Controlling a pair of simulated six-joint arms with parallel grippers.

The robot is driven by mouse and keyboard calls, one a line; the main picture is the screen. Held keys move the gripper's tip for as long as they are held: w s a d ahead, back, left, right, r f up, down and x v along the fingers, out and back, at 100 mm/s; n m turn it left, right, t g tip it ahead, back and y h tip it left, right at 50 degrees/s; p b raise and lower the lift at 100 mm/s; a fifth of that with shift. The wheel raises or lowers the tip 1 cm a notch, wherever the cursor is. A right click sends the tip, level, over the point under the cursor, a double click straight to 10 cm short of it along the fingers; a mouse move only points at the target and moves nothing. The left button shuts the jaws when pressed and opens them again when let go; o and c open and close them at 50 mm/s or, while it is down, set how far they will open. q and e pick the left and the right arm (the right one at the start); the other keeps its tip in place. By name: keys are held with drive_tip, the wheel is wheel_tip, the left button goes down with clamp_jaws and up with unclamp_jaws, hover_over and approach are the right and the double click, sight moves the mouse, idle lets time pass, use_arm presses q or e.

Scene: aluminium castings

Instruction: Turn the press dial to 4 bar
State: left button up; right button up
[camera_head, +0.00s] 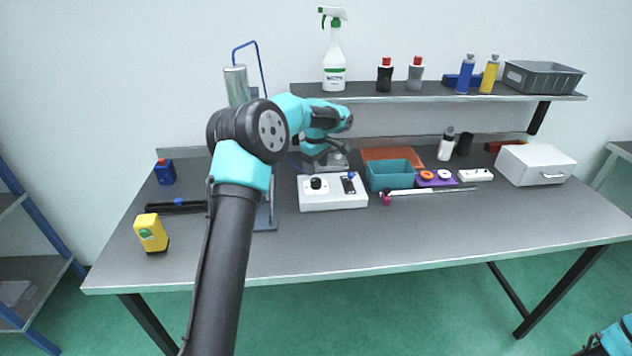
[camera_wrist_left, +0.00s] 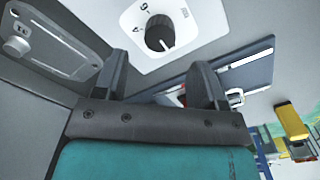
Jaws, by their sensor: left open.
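The white control box (camera_head: 333,200) stands mid-table, with a black round dial (camera_head: 316,183) on its top left and a dark panel (camera_head: 348,184) beside it. In the left wrist view the dial (camera_wrist_left: 158,33) shows close up on its white face, with the numbers 6 and 4 beside it and a white pointer line facing down-right, away from the 4. My left gripper (camera_head: 325,165) is over the back of the box; in its wrist view the two fingers (camera_wrist_left: 162,80) are apart, empty, and not around the dial. Part of my right arm shows at the lower right corner.
The press column (camera_head: 236,85) with a blue hose stands behind my left arm. A teal bin (camera_head: 390,178) sits just right of the box. A yellow bottle (camera_head: 151,233) stands at the left. The front of the table is clear.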

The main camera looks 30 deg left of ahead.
sight(316, 180)
use_arm(q)
wheel_tip(316, 180, down, 7)
drive_tip(key=shift+r, duration=0.15)
drive_tip(key=shift+c, duration=0.3)
drive_tip(key=c, duration=0.9)
drive_tip(key=shift+o, duration=0.2)
